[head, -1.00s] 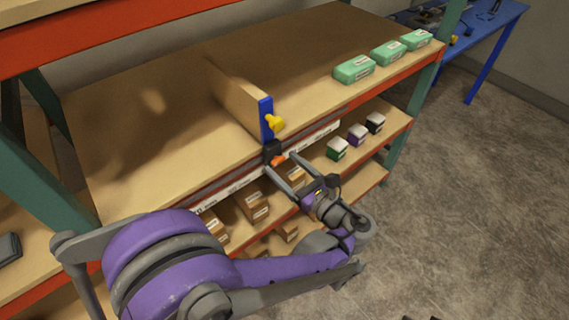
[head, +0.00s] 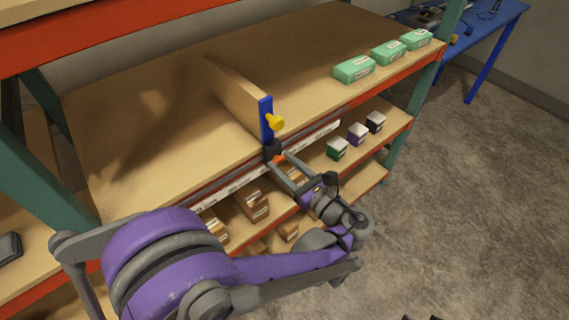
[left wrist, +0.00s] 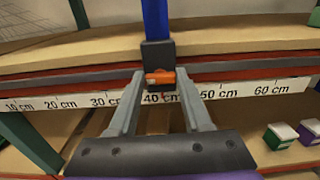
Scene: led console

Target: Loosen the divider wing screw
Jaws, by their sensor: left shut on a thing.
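The divider (head: 237,92) is a tan board standing on the shelf, with a blue post (head: 266,118) at its front end. The orange wing screw (left wrist: 160,77) is on the clamp's front, above the 40 cm mark. My left gripper (head: 281,157) reaches it from the front and is shut on it, one finger on each side, as the left wrist view (left wrist: 160,76) shows. Of my right gripper, at most small dark tips show at the bottom edge.
A scale strip (left wrist: 240,92) runs along the shelf edge. Green boxes (head: 354,69) stand on the shelf at right. Brown boxes (head: 254,205) and small white-topped boxes (head: 337,149) stand on the shelf below. The floor (head: 480,190) at right is clear.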

